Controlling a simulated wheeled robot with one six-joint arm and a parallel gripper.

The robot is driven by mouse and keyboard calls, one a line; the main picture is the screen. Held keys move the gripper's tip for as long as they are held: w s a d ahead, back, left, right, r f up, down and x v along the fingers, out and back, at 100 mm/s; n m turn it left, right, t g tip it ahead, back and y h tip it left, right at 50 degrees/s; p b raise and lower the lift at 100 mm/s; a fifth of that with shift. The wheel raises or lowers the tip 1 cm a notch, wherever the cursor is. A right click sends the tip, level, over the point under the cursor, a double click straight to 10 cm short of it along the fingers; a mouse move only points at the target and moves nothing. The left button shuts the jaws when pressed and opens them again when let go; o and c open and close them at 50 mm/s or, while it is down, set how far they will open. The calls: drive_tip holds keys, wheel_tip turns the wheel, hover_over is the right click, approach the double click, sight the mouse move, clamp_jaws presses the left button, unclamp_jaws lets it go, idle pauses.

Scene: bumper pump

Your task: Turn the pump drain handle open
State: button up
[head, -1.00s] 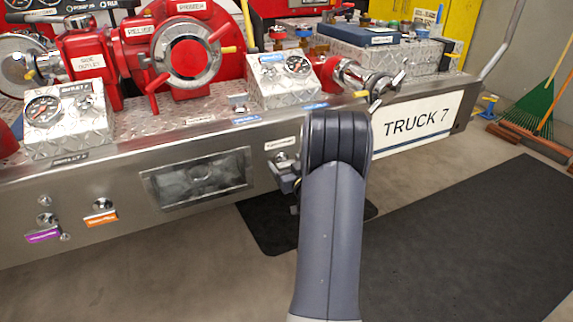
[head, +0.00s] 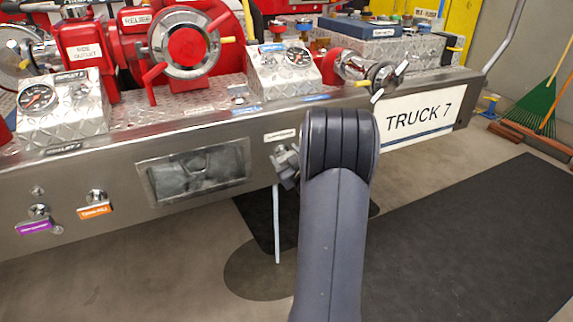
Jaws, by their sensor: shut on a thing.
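The pump drain handle (head: 279,151) is a small metal part on the front face of the steel bumper, just under a white label (head: 281,135) whose text is too small to read surely. My gripper (head: 285,164) is at it, shut on the handle and tilted. My arm's grey link hides part of the gripper and the handle. A thin pale stream of water (head: 277,225) falls from below the handle to the floor, where a dark wet patch (head: 255,276) shows.
The steel bumper (head: 110,222) runs across the view. A recessed window (head: 195,175) and orange and purple tagged knobs are left of the handle. A red pump (head: 184,50) and gauge boxes stand above. A black mat (head: 460,235) lies on the floor at right.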

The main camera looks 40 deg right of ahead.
drive_tip(key=shift+n, duration=0.6)
drive_tip(key=o, duration=1)
drive_tip(key=p+v, duration=0.2)
drive_tip(key=v, duration=0.8)
drive_tip(key=shift+s, duration=0.4)
